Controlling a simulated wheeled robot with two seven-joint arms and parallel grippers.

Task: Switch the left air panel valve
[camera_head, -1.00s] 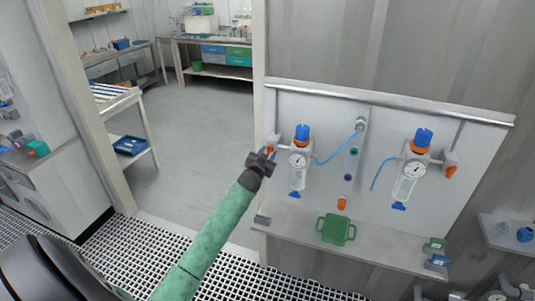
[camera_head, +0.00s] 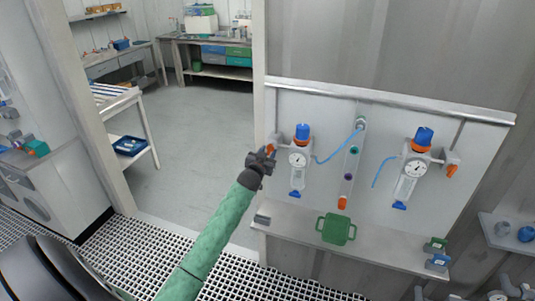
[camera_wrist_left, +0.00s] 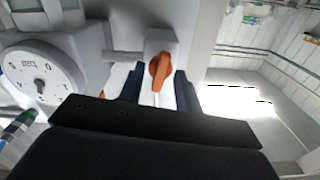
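The left air panel valve has an orange handle, which shows in the left wrist view (camera_wrist_left: 160,71) on a pale block beside the round gauge (camera_wrist_left: 42,80). In the head view the valve (camera_head: 273,139) is at the panel's left edge, partly hidden by my gripper. My left gripper (camera_head: 267,158) is at that valve. In the wrist view its two dark fingers (camera_wrist_left: 160,92) are apart, one on each side of the handle's lower part, with gaps visible. I cannot tell whether either finger touches it. My right gripper is not in view.
The panel's right valve (camera_head: 452,171) also has an orange handle, beside a second regulator (camera_head: 411,177). A green container (camera_head: 336,229) stands on the shelf (camera_head: 290,221) below the panel. A doorway with open floor (camera_head: 195,130) lies to the left.

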